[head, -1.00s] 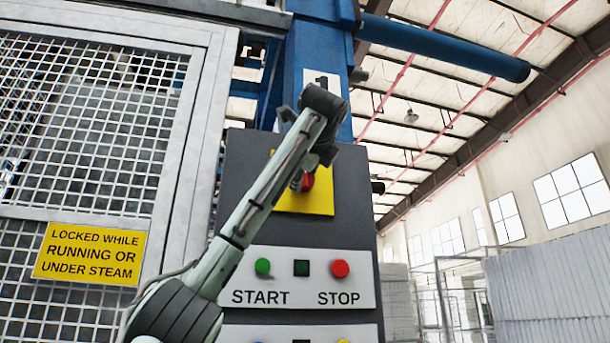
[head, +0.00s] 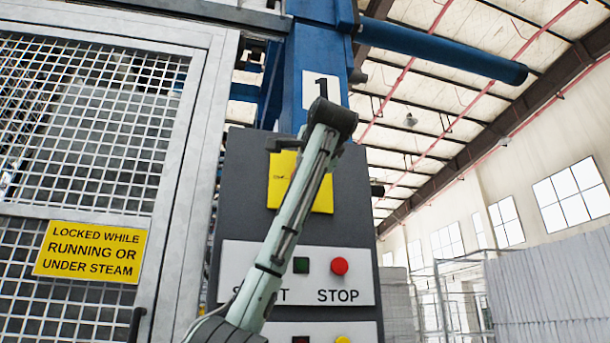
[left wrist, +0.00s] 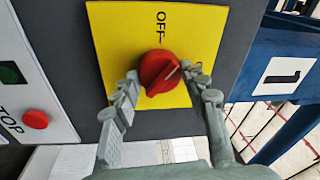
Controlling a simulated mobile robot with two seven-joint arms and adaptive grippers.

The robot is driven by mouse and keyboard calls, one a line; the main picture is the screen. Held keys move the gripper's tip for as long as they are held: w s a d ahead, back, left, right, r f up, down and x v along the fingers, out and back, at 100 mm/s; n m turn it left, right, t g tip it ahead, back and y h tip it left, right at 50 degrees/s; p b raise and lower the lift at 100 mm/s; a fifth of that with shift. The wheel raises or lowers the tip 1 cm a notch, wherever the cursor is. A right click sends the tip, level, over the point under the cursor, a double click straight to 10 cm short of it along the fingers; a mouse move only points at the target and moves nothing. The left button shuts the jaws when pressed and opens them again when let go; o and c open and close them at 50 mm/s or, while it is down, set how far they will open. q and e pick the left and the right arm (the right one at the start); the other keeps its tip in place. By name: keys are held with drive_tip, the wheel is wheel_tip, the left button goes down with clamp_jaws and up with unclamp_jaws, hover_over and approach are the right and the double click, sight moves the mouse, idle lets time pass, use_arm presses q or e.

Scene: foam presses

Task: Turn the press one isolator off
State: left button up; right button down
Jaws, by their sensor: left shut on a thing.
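The press one isolator is a red rotary knob (left wrist: 160,72) on a yellow plate (left wrist: 110,35), marked OFF, in the left wrist view. In the head view the yellow plate (head: 318,197) shows on the dark grey panel (head: 347,225), and my left arm hides the knob. My right gripper is not in view.
A mesh gate (head: 95,120) with a yellow warning sign (head: 90,252) stands at the left. A number 1 sign (head: 321,90) is on the blue post above.

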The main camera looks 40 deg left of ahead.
use_arm(q)
drive_tip(key=n, duration=0.4)
drive_tip(key=n+g+y+p, duration=0.1)
drive_tip(key=n, duration=0.3)
drive_tip(key=shift+w+d+f, duration=0.1)
drive_tip(key=shift+f, duration=0.05)
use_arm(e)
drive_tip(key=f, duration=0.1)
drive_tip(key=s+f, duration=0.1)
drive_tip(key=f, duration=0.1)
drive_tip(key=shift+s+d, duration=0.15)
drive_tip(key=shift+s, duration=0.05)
use_arm(q)
drive_tip(key=shift+n, duration=0.3)
drive_tip(key=o, duration=1.2)
drive_tip(key=shift+c, duration=0.2)
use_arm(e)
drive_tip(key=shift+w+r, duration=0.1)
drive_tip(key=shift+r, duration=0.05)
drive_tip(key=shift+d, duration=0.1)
